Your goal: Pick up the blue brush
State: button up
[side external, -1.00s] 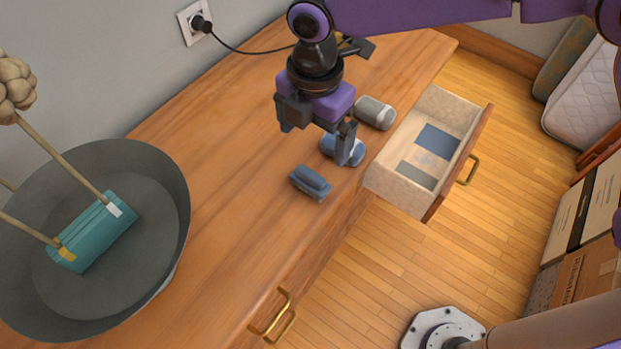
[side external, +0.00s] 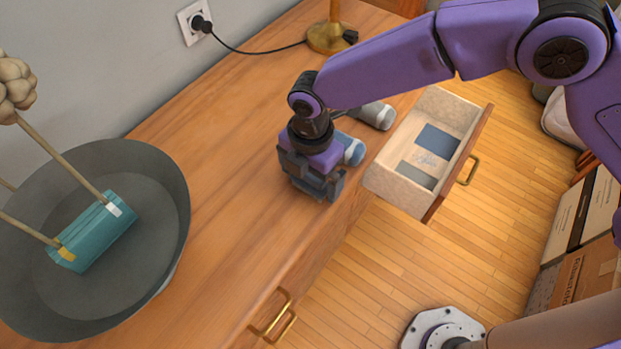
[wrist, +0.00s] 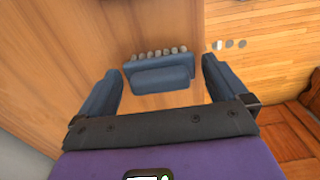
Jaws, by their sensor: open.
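The blue brush (wrist: 160,72) lies on the wooden dresser top in the wrist view, with a row of pale bristle tufts along its far edge. My gripper (wrist: 161,80) is open, with one finger to the left and one to the right of the brush, and gaps show on both sides. In the side view my gripper (side external: 318,190) is low over the dresser near its front edge and hides the brush.
A blue-and-white rounded object (side external: 353,150) and a grey cylinder (side external: 375,115) lie just behind my gripper. An open drawer (side external: 400,188) juts out at right. A large grey bowl (side external: 170,190) holding a teal block (side external: 92,235) stands left. The dresser between is clear.

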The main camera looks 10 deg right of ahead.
jog(key=c, duration=1)
jog(key=shift+r, duration=0.9)
jog(key=s+d+r, duration=0.2)
jog(key=d+r, duration=0.1)
jog(key=s+d+r, duration=0.3)
jog(key=d+r, duration=0.1)
jog(key=s+d+r, duration=0.3)
jog(key=d+r, duration=0.1)
jog(key=shift+s+d+r, duration=0.1)
jog(key=shift+s+d, duration=0.05)
